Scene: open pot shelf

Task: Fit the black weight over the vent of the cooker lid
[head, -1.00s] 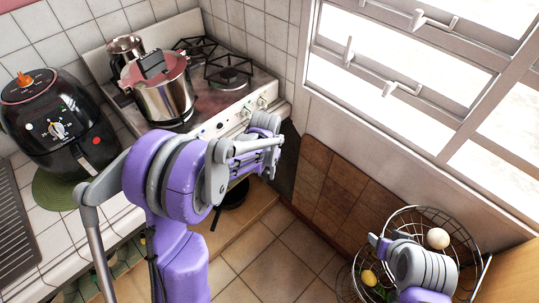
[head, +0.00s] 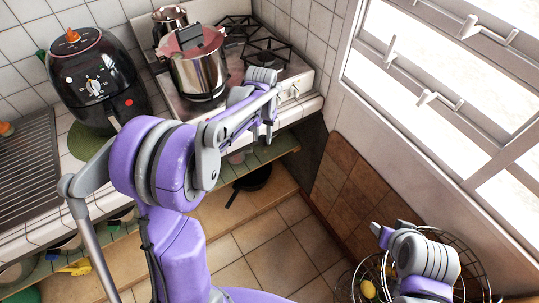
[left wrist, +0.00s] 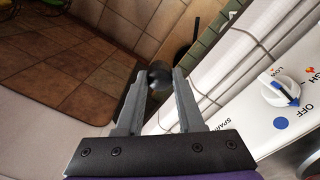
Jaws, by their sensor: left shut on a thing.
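The steel cooker (head: 198,78) stands on the stove top, with a reddish lid and black handle (head: 190,37) on top. The lid's vent is too small to make out. My left gripper (head: 268,132) is in front of the stove, to the right of the cooker and apart from it. In the left wrist view my left gripper (left wrist: 160,85) is shut on the black weight (left wrist: 158,74), a small dark round piece between its fingertips. The weight cannot be made out in the head view. My right gripper (head: 376,230) is at the lower right; its fingers are unclear.
A black air fryer (head: 88,80) stands left of the cooker, and another steel pot (head: 168,18) behind it. Stove burners (head: 268,50) lie to the right. A stove knob (left wrist: 280,88) is close in the left wrist view. A wire basket (head: 478,270) surrounds my right gripper's area.

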